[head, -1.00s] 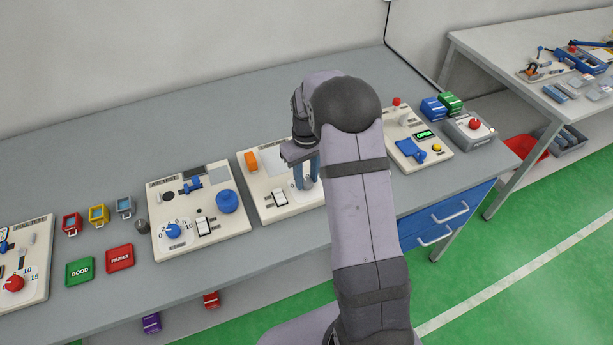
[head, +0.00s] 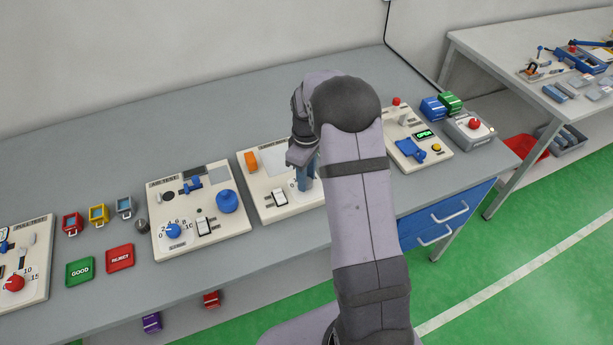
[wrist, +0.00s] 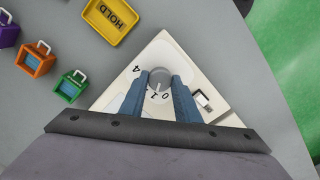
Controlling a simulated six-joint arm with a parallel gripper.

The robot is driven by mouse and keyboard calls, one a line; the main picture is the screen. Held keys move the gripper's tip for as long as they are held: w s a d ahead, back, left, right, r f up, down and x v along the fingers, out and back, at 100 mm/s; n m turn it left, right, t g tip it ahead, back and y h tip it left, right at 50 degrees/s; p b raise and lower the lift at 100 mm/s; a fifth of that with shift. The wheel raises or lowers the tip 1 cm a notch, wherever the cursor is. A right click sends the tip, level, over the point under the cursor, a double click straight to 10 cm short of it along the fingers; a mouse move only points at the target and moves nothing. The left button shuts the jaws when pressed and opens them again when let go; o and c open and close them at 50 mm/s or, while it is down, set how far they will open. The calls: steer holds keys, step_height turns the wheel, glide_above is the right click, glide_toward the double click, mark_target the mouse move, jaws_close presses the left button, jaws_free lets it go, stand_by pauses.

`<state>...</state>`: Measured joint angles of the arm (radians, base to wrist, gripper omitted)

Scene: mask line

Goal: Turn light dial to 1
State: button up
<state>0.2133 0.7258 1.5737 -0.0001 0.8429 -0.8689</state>
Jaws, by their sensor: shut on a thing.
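The light dial (wrist: 159,76) is a round grey knob on a cream panel, with the printed numbers 4, 1 and 0 showing around it in the wrist view. My gripper (wrist: 160,84) is shut on the dial, with one blue-grey finger on each side. In the head view my gripper (head: 304,182) is low over the same panel (head: 262,203), and my arm and fingers hide the dial there. I cannot tell which number the dial points to.
A white rocker switch (wrist: 202,98) sits beside the dial. In the head view, the air-test panel (head: 180,247) stands left and another panel (head: 432,162) right.

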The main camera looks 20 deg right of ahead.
steer(key=shift+w+r, duration=0.1)
steer(key=o, duration=1)
steer(key=shift+o, duration=0.2)
steer(key=shift+r+b, duration=1.05)
steer(key=shift+r, duration=2.6)
